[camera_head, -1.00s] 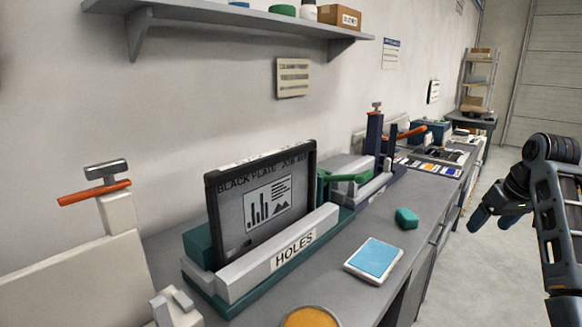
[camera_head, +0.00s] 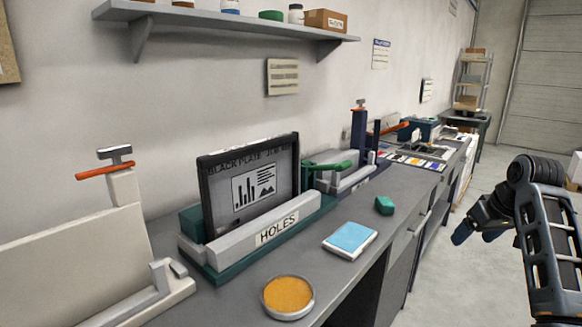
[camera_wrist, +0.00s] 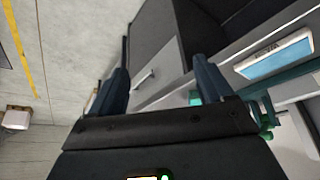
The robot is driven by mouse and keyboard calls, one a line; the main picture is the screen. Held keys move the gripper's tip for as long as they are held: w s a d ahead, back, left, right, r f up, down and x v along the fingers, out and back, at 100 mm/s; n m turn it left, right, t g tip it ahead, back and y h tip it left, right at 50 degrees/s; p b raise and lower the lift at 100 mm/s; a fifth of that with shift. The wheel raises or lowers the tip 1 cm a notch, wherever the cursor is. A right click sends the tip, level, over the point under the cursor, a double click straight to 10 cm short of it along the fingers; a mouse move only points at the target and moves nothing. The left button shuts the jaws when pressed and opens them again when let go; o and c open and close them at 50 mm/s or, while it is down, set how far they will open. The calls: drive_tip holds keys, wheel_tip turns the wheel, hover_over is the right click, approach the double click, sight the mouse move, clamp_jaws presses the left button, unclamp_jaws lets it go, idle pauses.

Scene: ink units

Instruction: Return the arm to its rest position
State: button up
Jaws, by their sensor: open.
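My arm is folded up at the right of the head view, beside the bench and over the open floor. My gripper (camera_head: 468,226) points left toward the bench front and is apart from it. In the wrist view its two dark fingers (camera_wrist: 158,88) stand wide apart with nothing between them. The bench front with a drawer handle shows beyond the fingers.
The grey bench (camera_head: 360,215) runs along the wall. On it are a black plate (camera_head: 250,185) in a holder marked HOLES (camera_head: 277,230), a blue pad (camera_head: 350,238), a green block (camera_head: 384,205) and an orange dish (camera_head: 287,296). The floor (camera_head: 425,285) at right is clear.

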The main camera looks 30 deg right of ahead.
drive_tip(key=s+a+f+t, duration=0.1)
drive_tip(key=a+f+t, duration=0.1)
drive_tip(key=a+f, duration=0.75)
drive_tip(key=a+f+t, duration=0.1)
drive_tip(key=a+f, duration=0.6)
drive_tip(key=a, duration=0.6)
drive_tip(key=s+a+f+t, duration=0.2)
drive_tip(key=s+a+f, duration=0.1)
drive_tip(key=s+a, duration=0.4)
drive_tip(key=s+a+r+n+t, duration=0.2)
drive_tip(key=s+a+r, duration=0.1)
drive_tip(key=s+a, duration=0.8)
drive_tip(key=s+a+r+n+t+y, duration=0.1)
drive_tip(key=s+a+r+n+t, duration=0.1)
drive_tip(key=s+r, duration=1.1)
drive_tip(key=shift+s+a+t+y, duration=0.3)
drive_tip(key=shift+s+a+t, duration=0.15)
drive_tip(key=shift+t, duration=0.15)
